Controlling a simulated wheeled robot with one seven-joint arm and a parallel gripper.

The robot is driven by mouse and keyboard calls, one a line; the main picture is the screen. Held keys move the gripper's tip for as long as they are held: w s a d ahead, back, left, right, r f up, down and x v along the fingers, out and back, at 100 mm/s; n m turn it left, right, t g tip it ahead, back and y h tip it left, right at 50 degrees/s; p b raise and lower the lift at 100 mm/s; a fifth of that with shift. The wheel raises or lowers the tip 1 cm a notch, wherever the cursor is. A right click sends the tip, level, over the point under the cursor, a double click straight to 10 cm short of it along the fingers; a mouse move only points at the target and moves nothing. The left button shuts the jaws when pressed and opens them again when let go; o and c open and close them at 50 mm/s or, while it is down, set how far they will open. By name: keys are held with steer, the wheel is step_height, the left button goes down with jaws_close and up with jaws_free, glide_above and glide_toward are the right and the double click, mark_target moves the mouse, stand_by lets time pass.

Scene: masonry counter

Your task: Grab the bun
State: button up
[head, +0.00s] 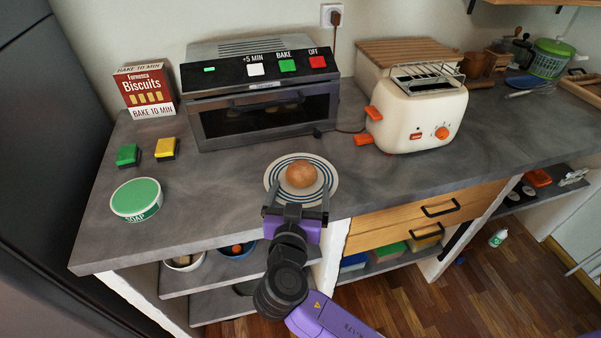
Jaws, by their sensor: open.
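The bun (300,174) is round and golden brown. It sits on a white plate with blue rings (272,182) near the front edge of the counter. My gripper (296,208) is at the near side of the plate, with its two fingers apart and pointing toward the bun. The fingertips overlap the plate's near rim in the picture, and nothing is between them. I cannot tell how high they are above the plate.
A toaster oven (262,122) stands behind the plate. A cream toaster (415,118) is to the right. Counter between the tub and plate is clear.

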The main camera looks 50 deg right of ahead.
mark_target(301, 181)
steer(key=p+x, duration=0.1)
steer(key=x, duration=0.2)
steer(key=shift+w, duration=0.2)
steer(key=shift+f+p+x, duration=0.15)
steer(key=shift+p+x, duration=0.2)
steer(key=shift+x, duration=0.8)
steer(key=shift+f+p+x, duration=0.1)
steer(key=shift+p+x, duration=0.2)
steer(key=shift+x, duration=0.8)
steer(key=shift+a, duration=0.15)
steer(key=c, duration=1.4)
